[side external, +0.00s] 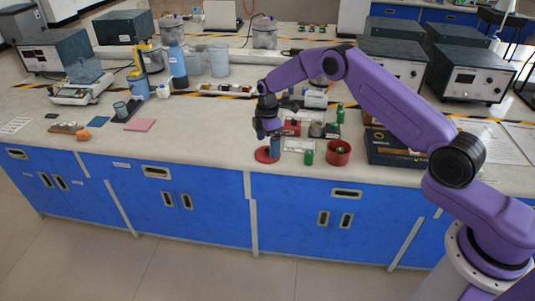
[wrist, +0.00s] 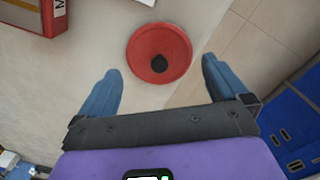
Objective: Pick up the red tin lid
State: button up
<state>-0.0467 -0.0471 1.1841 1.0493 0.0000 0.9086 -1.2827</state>
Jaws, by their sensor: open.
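The red tin lid (side external: 262,156) lies flat near the front edge of the bench in the side view. In the wrist view it is a round red disc (wrist: 140,55) with a dark round spot in its middle. My gripper (side external: 267,137) is above the lid, with its blue fingers pointing down. In the wrist view the fingers (wrist: 163,78) are spread wide apart with nothing between them, and the lid sits just beyond their tips, roughly centred between them. In the side view the fingers hide part of the lid.
A red round container (side external: 338,159) and a green cylinder (side external: 308,158) stand to the right of the lid. A red box (wrist: 50,20) shows at the wrist view's upper left. The bench edge is close in front; bare bench top (side external: 205,150) lies to the left.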

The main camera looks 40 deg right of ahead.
aim_at(267, 148)
jog(key=shift+f, duration=1.5)
jog(key=c, duration=0.7)
jog(key=shift+o, duration=0.2)
jog(key=shift+r, duration=0.15)
